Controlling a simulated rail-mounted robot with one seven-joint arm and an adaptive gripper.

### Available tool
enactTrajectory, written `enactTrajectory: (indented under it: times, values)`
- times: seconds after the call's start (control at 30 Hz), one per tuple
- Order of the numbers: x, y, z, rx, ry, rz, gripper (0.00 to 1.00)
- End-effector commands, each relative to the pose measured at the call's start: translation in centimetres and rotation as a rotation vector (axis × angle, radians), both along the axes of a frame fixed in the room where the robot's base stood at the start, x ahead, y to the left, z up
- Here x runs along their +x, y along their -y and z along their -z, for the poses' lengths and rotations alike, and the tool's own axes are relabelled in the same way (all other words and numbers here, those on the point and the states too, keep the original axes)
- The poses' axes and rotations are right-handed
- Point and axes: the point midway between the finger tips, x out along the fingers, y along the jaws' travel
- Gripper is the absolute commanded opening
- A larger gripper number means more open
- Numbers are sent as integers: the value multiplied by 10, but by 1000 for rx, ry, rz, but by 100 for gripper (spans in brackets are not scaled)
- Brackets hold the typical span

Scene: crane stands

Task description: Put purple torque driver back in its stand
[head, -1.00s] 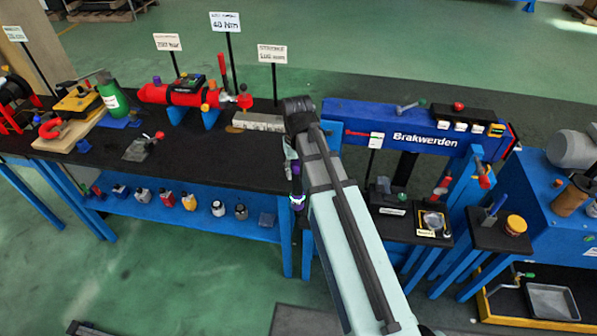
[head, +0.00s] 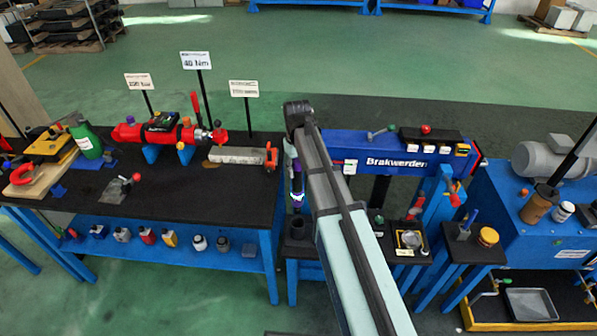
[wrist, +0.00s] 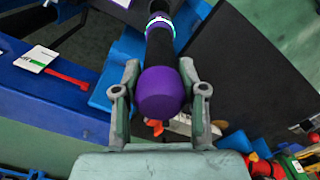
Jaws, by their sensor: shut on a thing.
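The torque driver, with a purple handle and a dark shaft, is in my gripper (wrist: 160,78). In the wrist view the purple handle (wrist: 160,92) sits between both fingers, and the dark shaft with a glossy purple-and-white ring extends away from it. In the head view the torque driver (head: 297,184) hangs about upright below my gripper (head: 292,150), partly hidden by my arm. Below it is a dark cup-like holder (head: 298,228), probably the stand, on a small black-topped blue stand. The driver's lower end appears above or near the holder; whether it enters cannot be told.
A black bench (head: 190,200) with a red cylinder tool (head: 165,133), a grey bar (head: 237,155) and signs on posts is at left. A blue Brakwerden beam (head: 400,150) is just right of my arm. A small tray (head: 410,240) lies further right.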

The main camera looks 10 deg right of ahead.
Motion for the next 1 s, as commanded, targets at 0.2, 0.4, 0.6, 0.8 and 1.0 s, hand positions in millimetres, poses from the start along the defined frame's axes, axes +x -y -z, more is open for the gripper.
enactTrajectory:
  times: [0.2, 0.4, 0.6, 0.8, 1.0]
  values:
    - [0, 0, -1, 0, 1, 1, 0]
    - [0, 0, -2, -1, 1, 1, 0]
    - [0, 0, 8, -1, 1, 1, 0]
    - [0, 0, 22, -1, 1, 1, 0]
    - [-1, 0, 38, 0, 0, 1, 0]
